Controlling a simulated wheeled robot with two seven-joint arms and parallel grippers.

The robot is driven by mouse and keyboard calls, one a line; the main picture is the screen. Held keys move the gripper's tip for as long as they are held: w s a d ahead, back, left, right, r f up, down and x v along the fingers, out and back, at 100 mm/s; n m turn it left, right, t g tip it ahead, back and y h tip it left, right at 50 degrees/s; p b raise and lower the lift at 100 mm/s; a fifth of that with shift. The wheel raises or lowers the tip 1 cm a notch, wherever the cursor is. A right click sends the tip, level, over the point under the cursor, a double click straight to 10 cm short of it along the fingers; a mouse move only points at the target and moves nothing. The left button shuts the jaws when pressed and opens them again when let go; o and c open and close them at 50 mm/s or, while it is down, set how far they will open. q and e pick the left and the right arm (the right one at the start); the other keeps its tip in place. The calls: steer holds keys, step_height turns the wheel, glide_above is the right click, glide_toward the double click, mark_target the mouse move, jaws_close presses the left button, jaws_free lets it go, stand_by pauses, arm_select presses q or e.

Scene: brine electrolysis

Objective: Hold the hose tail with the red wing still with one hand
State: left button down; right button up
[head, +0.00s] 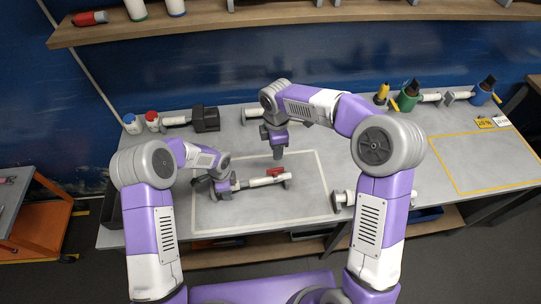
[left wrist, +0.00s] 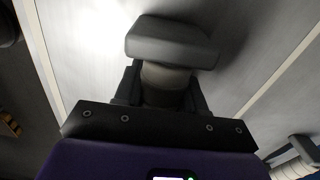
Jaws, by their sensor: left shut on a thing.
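The hose tail (head: 258,182) is a white tube lying inside the white-outlined area of the table, with a red wing (head: 275,172) on top near its right end. My left gripper (head: 226,188) is at its left end, low over the table, and is shut on it. In the left wrist view a dark grey block (left wrist: 172,42) and a paler round part lie between the fingers; the grip detail is in shadow. My right gripper (head: 278,153) points down just above the red wing. I cannot tell whether its fingers are open or touch the wing.
A white fitting (head: 342,199) lies right of the outlined area. Capped bottles (head: 131,124) and a black-ended fitting (head: 206,119) stand at the back left. The yellow-outlined area (head: 480,165) is clear.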

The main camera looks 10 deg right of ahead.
arm_select(q)
steer(key=c, duration=0.6)
jaws_free()
steer(key=shift+r, duration=0.1)
step_height(320, 180, up, 12)
steer(key=shift+f, duration=0.1)
